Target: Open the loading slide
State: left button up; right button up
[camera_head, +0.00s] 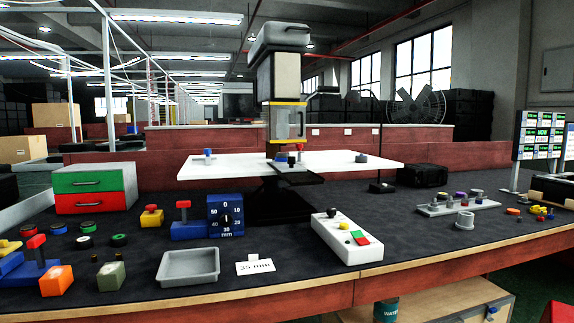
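A tall machine (285,75) stands at the back middle of the dark workbench, with a grey and black head and a yellow-edged clear guard (289,125) below it. A wide white table (225,170) spreads out under the guard on a dark base. A dark flat plate (298,178), which may be the loading slide, sits at the table's middle front edge. Small red and blue parts show just above it; I cannot tell whether it is in or out. Neither of my grippers is in view.
A control box (345,238) with coloured buttons, a grey tray (188,267), a "35 mm" card (256,266) and a blue dial block (226,215) stand in front. Green-and-red drawers (95,188) are at left. A grey peg rack (458,206) is at right.

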aim_at(292, 166)
jog(key=i+l+u, duration=0.2)
jog(key=i+l, duration=0.2)
jog(key=i, duration=0.25)
jog(key=i+l+u, duration=0.15)
jog(key=i+l, duration=0.35)
jog(key=i, duration=0.15)
